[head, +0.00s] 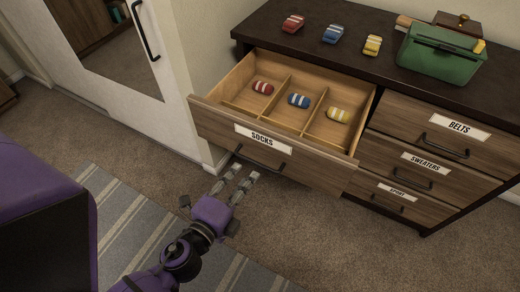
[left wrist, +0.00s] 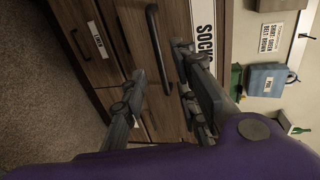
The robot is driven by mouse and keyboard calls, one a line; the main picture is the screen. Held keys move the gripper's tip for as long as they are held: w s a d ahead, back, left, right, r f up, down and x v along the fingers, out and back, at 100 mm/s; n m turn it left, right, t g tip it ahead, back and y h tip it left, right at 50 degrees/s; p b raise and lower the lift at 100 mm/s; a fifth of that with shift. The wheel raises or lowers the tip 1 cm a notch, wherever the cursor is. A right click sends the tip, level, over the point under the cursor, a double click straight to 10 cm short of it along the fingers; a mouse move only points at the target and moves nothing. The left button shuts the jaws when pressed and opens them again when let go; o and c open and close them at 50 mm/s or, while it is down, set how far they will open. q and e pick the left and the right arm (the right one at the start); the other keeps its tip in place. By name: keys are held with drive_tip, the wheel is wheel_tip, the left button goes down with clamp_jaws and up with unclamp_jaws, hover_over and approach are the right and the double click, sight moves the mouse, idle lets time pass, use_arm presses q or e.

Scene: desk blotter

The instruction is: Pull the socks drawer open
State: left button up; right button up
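The socks drawer (head: 205,112) stands pulled out from the dresser in the head view, its inside showing. Its label reads SOCKS and its dark bar handle (head: 258,160) is on the front. A rolled red sock pair (head: 262,87), a blue one (head: 299,101) and a yellow one (head: 338,115) lie in separate compartments. My left gripper (head: 243,172) is just in front of the handle, fingers apart. In the left wrist view the handle (left wrist: 153,32) shows between the spread fingers (left wrist: 159,62), with gaps on both sides. My right gripper is in neither view.
The dresser top (head: 300,50) bears red, blue and yellow sock rolls and a green box (head: 440,52). Closed drawers labelled BELTS (head: 400,122), SWEATERS and SPORT are at the right. A white mirrored door (head: 170,115) stands left. Carpet and a striped rug (head: 125,215) lie below.

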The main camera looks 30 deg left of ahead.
use_arm(q)
drive_tip(key=s, duration=0.4)
drive_tip(key=shift+s+a+r, duration=0.1)
drive_tip(key=shift+r, duration=0.3)
